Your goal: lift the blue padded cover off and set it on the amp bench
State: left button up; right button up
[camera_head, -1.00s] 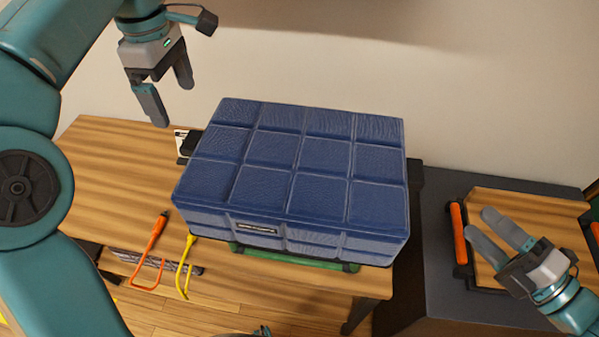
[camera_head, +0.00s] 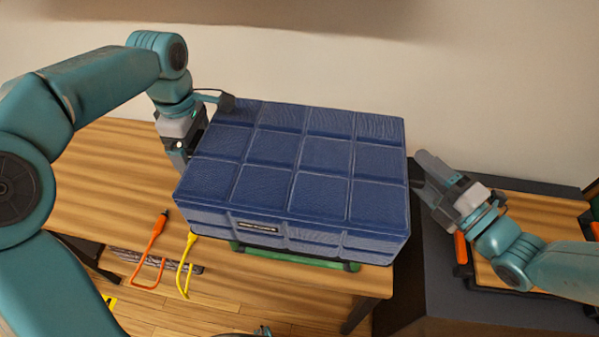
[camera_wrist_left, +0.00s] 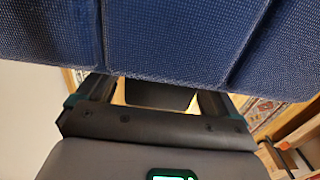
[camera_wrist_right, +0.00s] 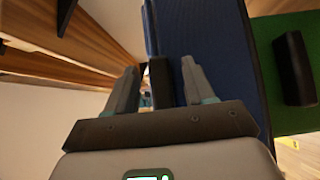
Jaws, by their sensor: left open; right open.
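The blue padded cover (camera_head: 300,165) is a large quilted box with a small label on its front. It sits over something green (camera_head: 300,257) on the wooden bench (camera_head: 110,180). My left gripper (camera_head: 178,158) is open, low beside the cover's left end; the cover (camera_wrist_left: 170,35) hides its fingertips in the left wrist view. My right gripper (camera_head: 424,172) is open beside the cover's right end. In the right wrist view, a dark upright piece (camera_wrist_right: 160,82) stands between its open fingers (camera_wrist_right: 158,75), next to the cover (camera_wrist_right: 205,45); whether they touch it is unclear.
An orange-handled cable (camera_head: 153,243) and a yellow one (camera_head: 186,262) hang at the bench's front edge. At right stands a dark cabinet (camera_head: 415,290) with a wooden-topped piece (camera_head: 545,215) that has orange handles. A wall rises behind. The bench's left part is clear.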

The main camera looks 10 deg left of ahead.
pick_arm(q)
jog(key=shift+c, duration=0.3)
pick_arm(e)
jog(key=shift+w, duration=0.1)
jog(key=shift+c, duration=0.3)
pick_arm(q)
jog(key=c, duration=1)
pick_arm(e)
grip_shut()
pick_arm(q)
jog(key=shift+w, duration=0.1)
grip_shut()
pick_arm(e)
jog(key=shift+f, duration=0.1)
pick_arm(q)
jog(key=shift+r, duration=0.1)
